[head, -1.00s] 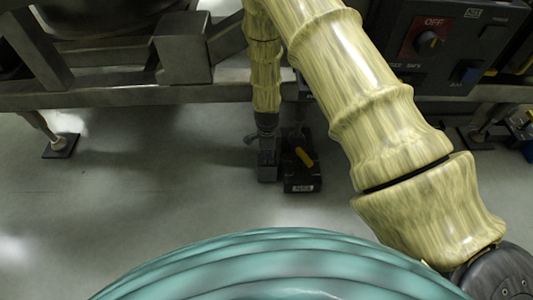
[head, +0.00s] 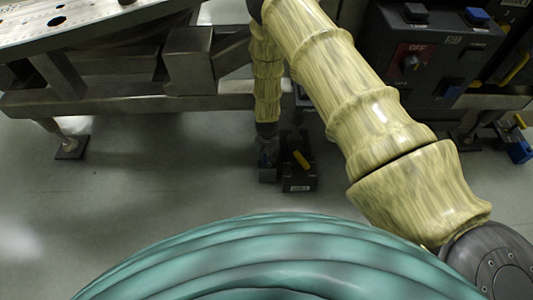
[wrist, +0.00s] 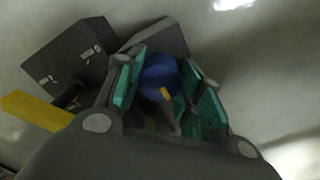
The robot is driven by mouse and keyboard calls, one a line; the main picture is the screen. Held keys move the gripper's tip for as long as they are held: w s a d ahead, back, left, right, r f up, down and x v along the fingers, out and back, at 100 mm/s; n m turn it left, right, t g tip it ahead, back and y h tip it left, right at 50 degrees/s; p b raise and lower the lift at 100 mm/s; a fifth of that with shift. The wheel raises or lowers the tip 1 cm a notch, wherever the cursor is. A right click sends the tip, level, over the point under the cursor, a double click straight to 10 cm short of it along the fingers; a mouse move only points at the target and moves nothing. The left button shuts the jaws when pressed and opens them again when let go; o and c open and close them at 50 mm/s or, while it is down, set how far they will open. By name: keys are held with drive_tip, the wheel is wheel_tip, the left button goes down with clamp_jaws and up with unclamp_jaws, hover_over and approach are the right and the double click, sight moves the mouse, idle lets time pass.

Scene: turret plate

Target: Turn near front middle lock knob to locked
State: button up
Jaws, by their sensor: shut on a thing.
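A round blue knob (wrist: 156,72) with a small orange-yellow mark sits between the teal-padded fingers of my gripper (wrist: 168,90) in the wrist view. The fingers are closed on its sides, and their pads hide part of it. Behind it is a grey block (wrist: 160,38) that appears to carry the knob. In the head view my gripper (head: 267,168) hangs low under the steel frame, left of a dark box with a yellow handle (head: 301,160). The knob is hidden there, and I cannot read its setting.
The dark box (wrist: 68,55) and a yellow bar (wrist: 35,108) are close left of my gripper in the wrist view. A steel frame beam (head: 120,101) crosses above. A dark control panel (head: 430,50) stands at right. The grey floor (head: 150,190) around is mostly clear.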

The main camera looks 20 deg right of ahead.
drive_tip(key=n+p, duration=0.2)
drive_tip(key=n, duration=0.2)
drive_tip(key=shift+r+n, duration=0.15)
drive_tip(key=shift+n, duration=0.15)
drive_tip(key=shift+w+n+p, duration=0.1)
drive_tip(key=shift+n+p, duration=0.8)
drive_tip(key=shift+n, duration=0.9)
drive_tip(key=o, duration=1)
wheel_tip(320, 180, up, 12)
drive_tip(key=shift+f, duration=0.15)
